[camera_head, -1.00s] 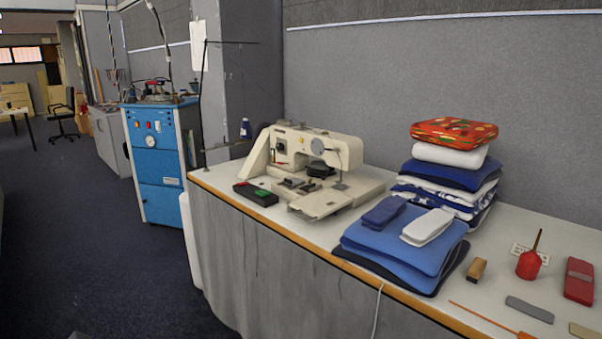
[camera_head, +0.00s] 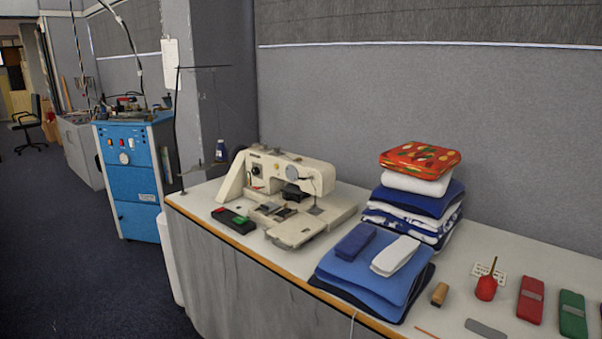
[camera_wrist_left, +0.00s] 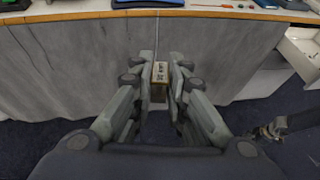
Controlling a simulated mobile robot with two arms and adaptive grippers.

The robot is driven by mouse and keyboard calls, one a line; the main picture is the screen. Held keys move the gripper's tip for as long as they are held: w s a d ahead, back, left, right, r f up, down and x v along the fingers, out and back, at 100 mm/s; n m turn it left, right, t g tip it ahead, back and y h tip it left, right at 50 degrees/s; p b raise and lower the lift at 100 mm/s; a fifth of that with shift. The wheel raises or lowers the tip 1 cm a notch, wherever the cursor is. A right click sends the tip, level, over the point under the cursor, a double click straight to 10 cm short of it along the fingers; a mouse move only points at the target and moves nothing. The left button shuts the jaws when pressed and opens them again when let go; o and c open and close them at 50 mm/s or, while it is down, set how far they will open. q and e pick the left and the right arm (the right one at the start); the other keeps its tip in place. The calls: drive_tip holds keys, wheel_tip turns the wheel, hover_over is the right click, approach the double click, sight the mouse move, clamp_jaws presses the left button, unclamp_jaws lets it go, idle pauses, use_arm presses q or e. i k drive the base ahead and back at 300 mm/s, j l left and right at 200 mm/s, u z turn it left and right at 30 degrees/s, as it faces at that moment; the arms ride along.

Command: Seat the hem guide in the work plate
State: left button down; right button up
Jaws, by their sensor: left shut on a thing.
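My left gripper (camera_wrist_left: 160,78) shows in the left wrist view, in front of the table's cloth side and below the tabletop edge. It is shut on a small tan block with dark marks on its top, likely the hem guide (camera_wrist_left: 159,70). The fingers hide its sides. In the head view, the cream sewing machine (camera_head: 283,170) stands on the table with a light plate, likely the work plate (camera_head: 296,231), at its front. Any seat in it is too small to make out. A dark, jointed part at the right of the wrist view looks like my right gripper (camera_wrist_left: 268,131); its jaws are unclear.
A black tray with a green item (camera_head: 234,220) lies left of the machine. Folded blue cloths (camera_head: 365,275) and a taller cloth stack (camera_head: 418,200) stand to its right. A wooden block (camera_head: 439,293), a red oiler (camera_head: 486,287) and red and green cases lie further right.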

sight(306, 232)
drive_tip(key=z, duration=0.7)
drive_tip(key=i+z, duration=0.1)
drive_tip(key=z, duration=0.35)
drive_tip(key=i+z, duration=0.15)
drive_tip(key=z, duration=0.3)
drive_tip(key=i+z, duration=0.1)
drive_tip(key=z, duration=0.35)
drive_tip(key=i+j, duration=0.25)
drive_tip(key=i, duration=0.3)
drive_tip(key=z, duration=0.05)
